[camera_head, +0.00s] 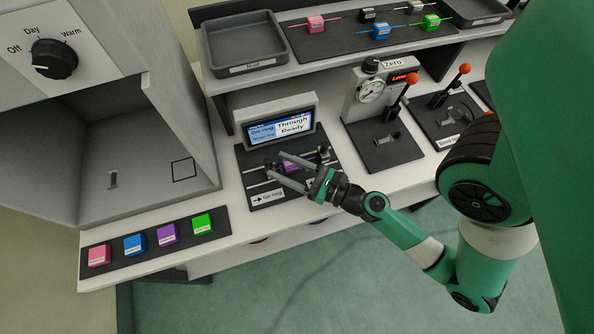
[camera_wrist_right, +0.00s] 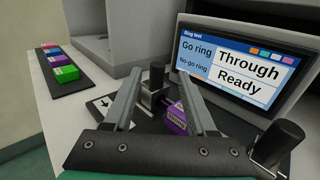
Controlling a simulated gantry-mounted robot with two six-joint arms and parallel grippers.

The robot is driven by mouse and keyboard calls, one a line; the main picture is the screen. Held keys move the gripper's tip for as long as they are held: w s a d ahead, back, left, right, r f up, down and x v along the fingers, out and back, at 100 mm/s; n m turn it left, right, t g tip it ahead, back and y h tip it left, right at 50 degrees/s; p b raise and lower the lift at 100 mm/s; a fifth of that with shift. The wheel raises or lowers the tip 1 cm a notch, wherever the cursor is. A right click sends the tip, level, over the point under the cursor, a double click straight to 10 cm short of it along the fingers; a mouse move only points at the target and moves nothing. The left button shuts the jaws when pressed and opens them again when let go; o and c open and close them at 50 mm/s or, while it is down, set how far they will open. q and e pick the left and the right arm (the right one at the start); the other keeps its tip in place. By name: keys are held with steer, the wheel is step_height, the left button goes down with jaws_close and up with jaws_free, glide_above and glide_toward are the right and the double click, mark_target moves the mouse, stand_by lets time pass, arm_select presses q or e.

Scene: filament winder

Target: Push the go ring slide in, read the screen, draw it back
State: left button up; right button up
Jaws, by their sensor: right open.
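The ring test screen (camera_head: 281,129) stands behind a dark base plate (camera_head: 252,185). In the right wrist view the screen (camera_wrist_right: 238,66) reads "Go ring Through" and "No-go ring Ready". A dark-knobbed slide (camera_wrist_right: 156,76) with a metal block stands by the arrow label "Go ring" (camera_head: 267,197). A purple piece (camera_wrist_right: 176,118) lies on the fixture beside it. My right gripper (camera_head: 277,167) is open over the fixture, its fingers reaching to either side of the knob in the wrist view. I cannot tell whether they touch it. My left gripper is not in view.
A second dark knob (camera_wrist_right: 284,138) stands at the right of the fixture. A lever gauge (camera_head: 372,105) stands to the right. Several coloured blocks lie on a dark strip (camera_head: 152,240) at the front left. A grey cabinet (camera_head: 150,143) bounds the left, and a shelf with a tray (camera_head: 245,69) runs behind.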

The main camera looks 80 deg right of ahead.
mark_target(301, 175)
steer(key=shift+v, duration=1.15)
steer(key=shift+s+f, duration=0.1)
steer(key=shift+s, duration=0.25)
steer(key=shift+v, duration=0.8)
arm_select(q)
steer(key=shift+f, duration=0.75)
arm_select(e)
steer(key=shift+w+a, duration=0.1)
steer(key=shift+a, duration=0.05)
